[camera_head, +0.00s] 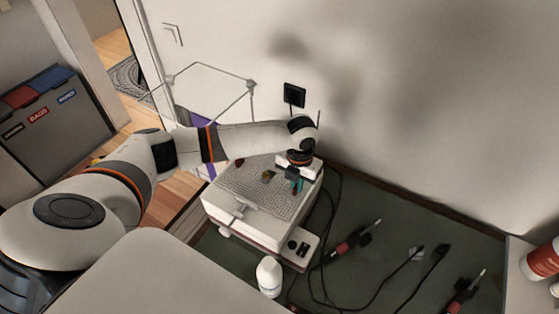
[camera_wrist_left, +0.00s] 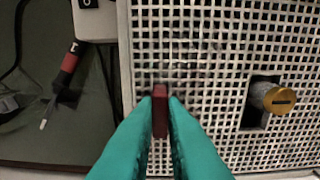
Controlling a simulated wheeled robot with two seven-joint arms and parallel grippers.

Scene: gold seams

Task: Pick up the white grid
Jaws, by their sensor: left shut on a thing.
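The white grid (camera_head: 262,195) is a perforated panel on top of a white box-shaped device (camera_head: 240,226). In the left wrist view the white grid (camera_wrist_left: 205,55) fills the middle and right, with a square opening around a gold knob (camera_wrist_left: 280,99). My left gripper (camera_head: 297,186), with teal fingers, is over the grid's right side. In the wrist view the gripper (camera_wrist_left: 160,108) is shut on a narrow dark red tab (camera_wrist_left: 160,118). The tab appears to stand at the grid, but its join is hidden. The grid looks seated on the device. My right gripper is out of view.
A white bottle (camera_head: 269,277) stands in front of the device. Black cables and red-handled tools (camera_head: 353,240) lie on the dark green surface (camera_head: 400,240) to the right. A wall rises close behind. A thin frame (camera_head: 210,70) stands at the back left.

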